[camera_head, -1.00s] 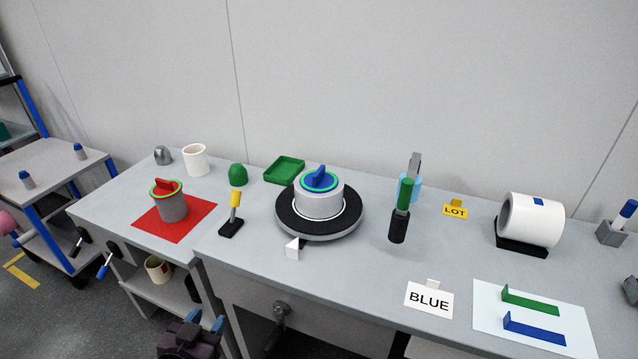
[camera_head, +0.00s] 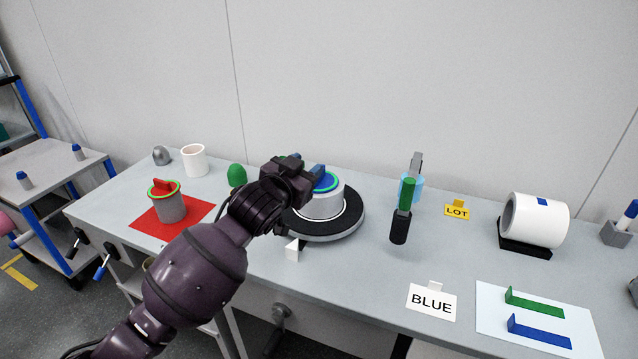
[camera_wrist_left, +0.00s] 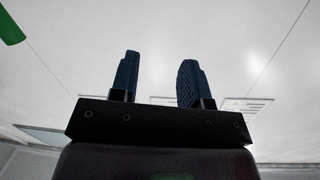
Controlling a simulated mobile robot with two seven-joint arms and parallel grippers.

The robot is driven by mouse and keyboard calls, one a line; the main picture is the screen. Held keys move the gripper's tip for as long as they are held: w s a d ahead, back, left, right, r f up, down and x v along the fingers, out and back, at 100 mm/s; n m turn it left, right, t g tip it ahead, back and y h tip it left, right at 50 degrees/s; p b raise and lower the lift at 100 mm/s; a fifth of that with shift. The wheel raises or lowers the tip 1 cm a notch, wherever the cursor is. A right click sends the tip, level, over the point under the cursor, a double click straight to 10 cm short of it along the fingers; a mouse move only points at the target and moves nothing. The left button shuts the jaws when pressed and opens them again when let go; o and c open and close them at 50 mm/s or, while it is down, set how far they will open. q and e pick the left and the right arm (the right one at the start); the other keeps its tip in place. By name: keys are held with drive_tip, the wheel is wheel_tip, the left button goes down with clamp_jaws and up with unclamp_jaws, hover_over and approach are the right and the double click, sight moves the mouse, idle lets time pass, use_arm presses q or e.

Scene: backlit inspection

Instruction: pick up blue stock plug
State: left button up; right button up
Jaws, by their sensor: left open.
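A blue plug (camera_head: 328,183) with a green ring sits on top of a light grey cylinder (camera_head: 321,204) on a round black turntable (camera_head: 345,222). My left gripper (camera_head: 306,166) is in front of it and hides much of the plug, including its raised grip. Its two blue fingers are apart. In the left wrist view the fingers (camera_wrist_left: 158,80) are spread with nothing between them, against the pale wall and ceiling; no plug shows there. I cannot tell whether the fingers touch the plug. My right gripper is not in view.
A red-topped cup (camera_head: 171,207) stands on a red mat (camera_head: 145,220) at left. A green dome (camera_head: 237,175) is behind my arm. A green-and-black upright tool (camera_head: 401,222) stands right of the turntable. Small blue-topped pieces (camera_head: 25,181) stand on the left cart. Bench space around the BLUE sign (camera_head: 431,302) is mostly clear.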

sight(328, 181)
use_arm(q)
drive_tip(key=w+f+n, duration=0.1)
drive_tip(key=f, duration=0.1)
drive_tip(key=w+f+n+g+y+b, duration=0.1)
drive_tip(key=w+f, duration=0.1)
drive_tip(key=w+d+f+n+y, duration=0.1)
drive_tip(key=w+f, duration=0.1)
drive_tip(key=shift+w+f+g, duration=0.2)
drive_tip(key=shift+f+g, duration=0.2)
drive_tip(key=shift+w+d+b, duration=0.25)
drive_tip(key=shift+w+b, duration=0.1)
drive_tip(key=shift+w, duration=0.35)
drive_tip(key=shift+w+d+f, duration=0.15)
drive_tip(key=shift+w+f, duration=0.1)
drive_tip(key=shift+w, duration=0.3)
drive_tip(key=b+x, duration=0.1)
drive_tip(key=x, duration=0.2)
drive_tip(key=shift+w+f+b, duration=0.1)
drive_tip(key=shift+b, duration=0.25)
drive_tip(key=shift+w, duration=0.45)
